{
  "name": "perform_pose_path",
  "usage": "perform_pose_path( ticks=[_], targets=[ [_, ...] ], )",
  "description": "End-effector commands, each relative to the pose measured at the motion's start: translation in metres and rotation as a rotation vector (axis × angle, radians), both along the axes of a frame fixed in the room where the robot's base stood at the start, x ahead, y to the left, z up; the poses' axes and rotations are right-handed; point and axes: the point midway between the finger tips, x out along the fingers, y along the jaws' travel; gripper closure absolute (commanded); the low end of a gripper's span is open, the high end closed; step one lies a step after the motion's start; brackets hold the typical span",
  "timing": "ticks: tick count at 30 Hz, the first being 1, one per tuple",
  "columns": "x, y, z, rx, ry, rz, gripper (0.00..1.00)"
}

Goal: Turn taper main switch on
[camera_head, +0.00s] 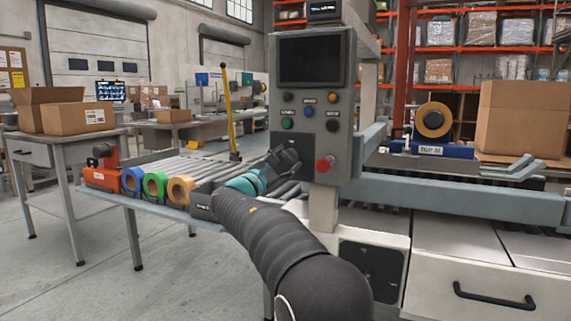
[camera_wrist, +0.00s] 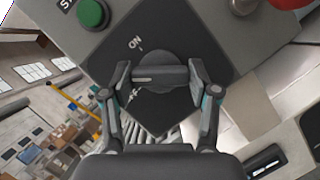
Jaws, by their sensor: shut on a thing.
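The taper main switch is a dark rotary knob (camera_wrist: 160,73) on a black plate (camera_wrist: 185,48) with a white ON mark and a partly hidden second mark below it. Its grip bar lies level across the wrist view, its left end between the two marks. My gripper (camera_wrist: 159,80) is shut on the bar, one finger at each end. In the head view my gripper (camera_head: 285,160) is at the lower left of the grey control panel (camera_head: 340,165), and it hides the knob there.
A red button (camera_head: 324,164) is close to the right of my gripper. A green button (camera_wrist: 92,14) is above it in the wrist view. Tape rolls, including a green one (camera_head: 155,186), stand at the conveyor's left edge. A cardboard box (camera_head: 520,118) is at the right.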

Motion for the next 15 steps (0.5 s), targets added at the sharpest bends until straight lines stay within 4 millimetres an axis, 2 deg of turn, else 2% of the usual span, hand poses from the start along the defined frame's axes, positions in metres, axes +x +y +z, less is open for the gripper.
perform_pose_path(
  ticks=[15],
  targets=[
    [0.0006,0.0016,0.0031,0.459,-0.166,0.001,0.74]
  ],
)
